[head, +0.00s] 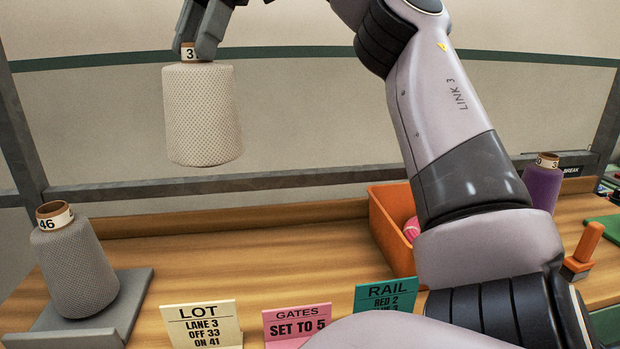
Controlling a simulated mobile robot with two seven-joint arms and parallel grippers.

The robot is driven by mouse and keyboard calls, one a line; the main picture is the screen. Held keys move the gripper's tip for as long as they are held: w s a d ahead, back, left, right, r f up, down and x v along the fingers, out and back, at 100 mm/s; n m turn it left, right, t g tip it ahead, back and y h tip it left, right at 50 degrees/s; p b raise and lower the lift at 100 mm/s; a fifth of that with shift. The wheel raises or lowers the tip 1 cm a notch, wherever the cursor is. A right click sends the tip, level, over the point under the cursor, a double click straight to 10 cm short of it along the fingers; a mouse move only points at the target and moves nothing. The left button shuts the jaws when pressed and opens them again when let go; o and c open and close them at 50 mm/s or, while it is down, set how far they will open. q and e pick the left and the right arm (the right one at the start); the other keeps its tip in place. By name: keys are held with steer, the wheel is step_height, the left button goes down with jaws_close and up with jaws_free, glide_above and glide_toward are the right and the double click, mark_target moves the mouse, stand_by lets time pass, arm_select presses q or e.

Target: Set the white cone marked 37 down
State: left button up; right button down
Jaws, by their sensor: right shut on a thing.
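The white cone (202,120) hangs in the air at the upper left of the head view, over the back of the bench. It is upright, with its narrow end up. My right gripper (197,42) is shut on the brown tube at the cone's top. The tube's label shows a 3; the rest of the number is hidden by a finger. The cone's base is clear of everything below it. My left gripper is not in view.
A grey cone (75,265) marked 46 stands on a grey stand (122,300) at left. LOT (202,324), GATES (297,322) and RAIL (384,296) cards stand in front. An orange bin (388,235) and purple cone (541,188) are right. Bare wood (250,258) lies between.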

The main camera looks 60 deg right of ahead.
steer(key=shift+a, duration=0.1)
step_height(320, 180, down, 20)
stand_by(2.0)
steer(key=c, duration=0.6)
jaws_free()
steer(key=shift+r, duration=0.15)
steer(key=shift+v, duration=5.9)
